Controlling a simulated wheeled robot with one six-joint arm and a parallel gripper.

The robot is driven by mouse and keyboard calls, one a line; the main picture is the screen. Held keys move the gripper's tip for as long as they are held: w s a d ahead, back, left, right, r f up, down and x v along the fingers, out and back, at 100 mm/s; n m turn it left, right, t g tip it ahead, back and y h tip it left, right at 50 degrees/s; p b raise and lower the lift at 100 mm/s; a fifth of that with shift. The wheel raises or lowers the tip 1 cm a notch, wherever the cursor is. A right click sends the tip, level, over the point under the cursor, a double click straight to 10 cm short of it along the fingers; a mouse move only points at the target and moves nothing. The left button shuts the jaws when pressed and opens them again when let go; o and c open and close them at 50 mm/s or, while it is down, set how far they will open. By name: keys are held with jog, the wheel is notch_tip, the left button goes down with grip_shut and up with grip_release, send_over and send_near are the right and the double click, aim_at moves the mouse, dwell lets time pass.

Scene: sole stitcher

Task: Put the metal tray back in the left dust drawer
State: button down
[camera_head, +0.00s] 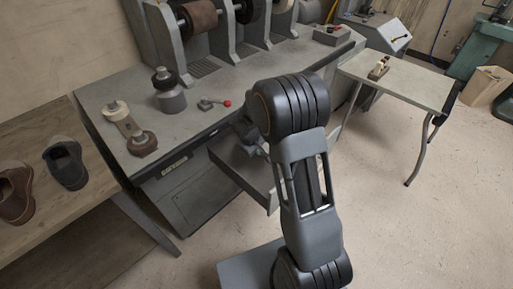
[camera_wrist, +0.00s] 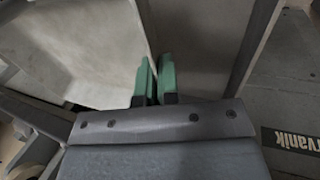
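A long grey metal box (camera_head: 232,167) juts out from under the machine's worktop in the head view, partly behind my arm. I cannot tell there how much of it is the dust drawer and how much the metal tray. In the wrist view, the two green fingertips of my gripper (camera_wrist: 155,80) are close together. A thin upright wall, seemingly of the metal tray (camera_wrist: 143,22), runs down between them. Another grey wall (camera_wrist: 262,40) stands to the right, with a bare grey-brown surface between.
Shoes (camera_head: 65,163) lie on a wooden bench at left. A small side table (camera_head: 415,84) stands at right. The floor (camera_head: 400,225) at right is clear.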

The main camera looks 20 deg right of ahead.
jog(key=f+b, duration=0.2)
jog(key=f, duration=0.1)
jog(key=f+b, duration=0.2)
jog(key=f, duration=0.1)
jog(key=f+b, duration=0.3)
jog(key=shift+w+a+f, duration=0.2)
jog(key=shift+w+f, duration=0.1)
jog(key=shift+w, duration=0.1)
jog(key=shift+w+a+f+b, duration=0.1)
jog(key=shift+w+f+b, duration=0.15)
jog(key=shift+f+b, duration=0.25)
jog(key=shift+w+a+f+b, duration=0.1)
jog(key=shift+w+f+b, duration=0.2)
jog(key=shift+f, duration=0.25)
jog(key=c, duration=1.3)
grip_release()
jog(key=p+v, duration=0.3)
jog(key=v, duration=1)
jog(key=shift+s+a+r, duration=0.1)
jog(key=shift+r, duration=0.3)
